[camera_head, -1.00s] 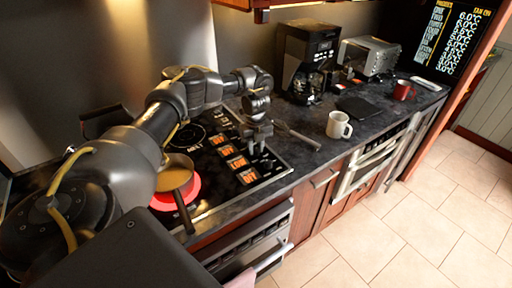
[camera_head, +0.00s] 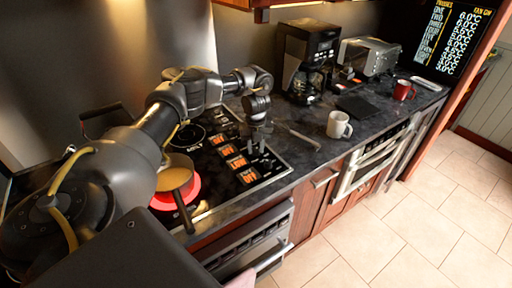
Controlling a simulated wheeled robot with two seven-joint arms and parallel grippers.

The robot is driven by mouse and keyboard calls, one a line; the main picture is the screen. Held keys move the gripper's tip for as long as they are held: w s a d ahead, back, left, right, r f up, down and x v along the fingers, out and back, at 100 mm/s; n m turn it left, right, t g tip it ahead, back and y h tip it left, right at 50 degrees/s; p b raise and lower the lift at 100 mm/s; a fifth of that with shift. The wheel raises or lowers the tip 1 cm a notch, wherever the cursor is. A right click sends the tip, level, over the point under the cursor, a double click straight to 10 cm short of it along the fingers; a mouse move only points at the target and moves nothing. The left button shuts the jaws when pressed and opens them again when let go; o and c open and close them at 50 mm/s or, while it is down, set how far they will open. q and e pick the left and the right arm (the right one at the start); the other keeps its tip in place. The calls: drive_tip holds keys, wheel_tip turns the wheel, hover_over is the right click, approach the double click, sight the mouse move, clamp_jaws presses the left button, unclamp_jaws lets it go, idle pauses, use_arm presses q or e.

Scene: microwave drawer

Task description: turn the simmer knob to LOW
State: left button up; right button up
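The black cooktop (camera_head: 276,172) has several lit orange panels along its right side, one of them an orange panel (camera_head: 248,176) near the front. Small dark controls stand by these panels, but I cannot read which one is the simmer knob. My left gripper (camera_head: 256,150) points down at the right part of the cooktop, beside the panels. Its fingertips are small and dark against the black surface. I cannot tell whether they are apart or closed on a knob. My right gripper is not in view.
A pan (camera_head: 175,177) sits on a glowing red burner, its handle towards the front. A flat utensil (camera_head: 305,139), a white mug (camera_head: 339,125), a coffee maker (camera_head: 305,62), a toaster oven (camera_head: 370,57) and a red mug (camera_head: 403,90) are on the counter to the right.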

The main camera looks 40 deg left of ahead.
sight(256, 149)
use_arm(q)
drive_tip(key=o, duration=0.3)
drive_tip(key=shift+o, duration=0.2)
drive_tip(key=shift+r, duration=0.3)
wheel_tip(256, 149, up, 10)
drive_tip(key=shift+r, duration=0.1)
idle(0.4)
